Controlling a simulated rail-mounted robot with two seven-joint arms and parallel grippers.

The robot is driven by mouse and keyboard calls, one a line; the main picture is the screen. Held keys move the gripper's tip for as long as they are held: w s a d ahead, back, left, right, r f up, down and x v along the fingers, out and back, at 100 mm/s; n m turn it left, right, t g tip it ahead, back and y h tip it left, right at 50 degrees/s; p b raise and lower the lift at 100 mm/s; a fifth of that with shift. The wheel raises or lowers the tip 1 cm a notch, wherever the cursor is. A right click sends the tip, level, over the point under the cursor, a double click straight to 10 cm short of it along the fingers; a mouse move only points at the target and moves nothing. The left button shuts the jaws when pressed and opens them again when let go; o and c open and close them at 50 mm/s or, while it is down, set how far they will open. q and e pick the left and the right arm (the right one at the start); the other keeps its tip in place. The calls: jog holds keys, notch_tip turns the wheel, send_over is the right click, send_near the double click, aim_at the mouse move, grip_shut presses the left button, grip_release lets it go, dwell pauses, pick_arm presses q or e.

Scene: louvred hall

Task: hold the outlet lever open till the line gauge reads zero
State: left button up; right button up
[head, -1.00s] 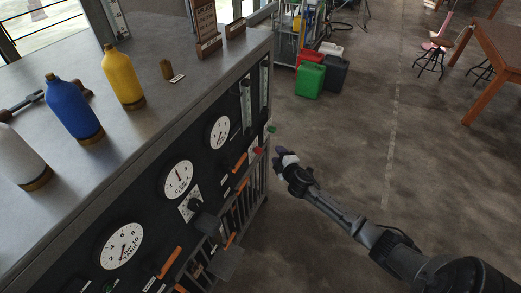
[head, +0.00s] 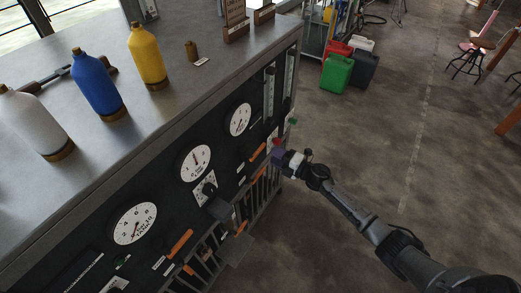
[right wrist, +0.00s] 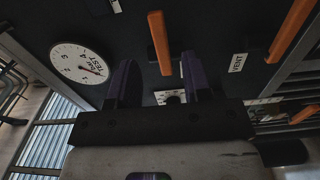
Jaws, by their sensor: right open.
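Orange levers stand on the black panel; I cannot read which is the outlet lever. My right gripper (head: 279,157) is at the panel's far end, close to an orange lever (head: 257,152). In the right wrist view its two dark purple fingers (right wrist: 158,68) are open, and an orange lever (right wrist: 159,42) shows between them; I see no clear contact. Another orange lever (right wrist: 290,30) stands right of the VENT label (right wrist: 238,62). A white gauge (right wrist: 79,63) is at left. Dials on the panel include a far gauge (head: 239,119), a middle gauge (head: 195,162) and a near gauge (head: 134,222); none is clearly the line gauge. My left gripper is out of view.
On the bench top (head: 185,105) stand a yellow bottle (head: 147,58), a blue bottle (head: 97,87) and a white bottle (head: 37,123). A black knob (head: 217,207) juts from the panel. Green (head: 337,73) and dark (head: 364,69) canisters stand behind.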

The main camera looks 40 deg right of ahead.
aim_at(262, 149)
jog(key=b+x, duration=0.1)
jog(key=x, duration=0.4)
jog(key=shift+w, duration=0.15)
jog(key=shift+b+x, duration=0.4)
jog(key=shift+x, duration=0.35)
jog(key=shift+c, duration=0.4)
jog(key=c, duration=0.7)
grip_shut()
